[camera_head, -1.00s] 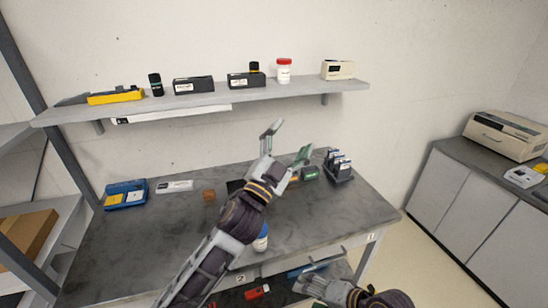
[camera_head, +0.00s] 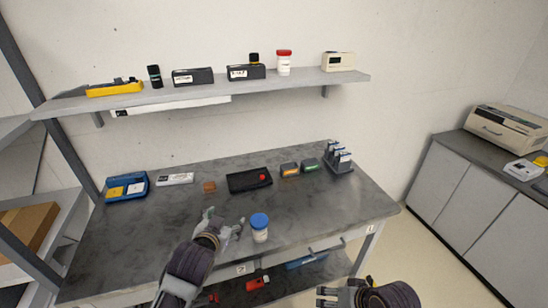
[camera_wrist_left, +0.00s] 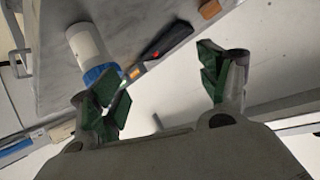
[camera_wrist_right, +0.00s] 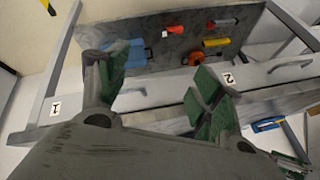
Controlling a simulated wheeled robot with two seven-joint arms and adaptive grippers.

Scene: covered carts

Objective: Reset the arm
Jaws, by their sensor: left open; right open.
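My left gripper (camera_head: 224,223) is open and empty above the front part of the grey table (camera_head: 150,240), left of a white jar with a blue lid (camera_head: 260,229). Its green-padded fingers stand apart in the left wrist view (camera_wrist_left: 165,85), where the jar lies beyond the left finger. My right gripper (camera_head: 326,297) is low, in front of the table at the bottom of the head view. Its fingers are apart and empty in the right wrist view (camera_wrist_right: 155,95), facing the drawer fronts and lower shelf.
On the table are a blue bin (camera_head: 127,188), a brown block (camera_head: 209,186), a black tray (camera_head: 249,180) and a dark rack (camera_head: 338,160). A wall shelf (camera_head: 215,92) holds boxes and jars. A cabinet (camera_head: 470,190) stands right. Floor between is clear (camera_head: 410,260).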

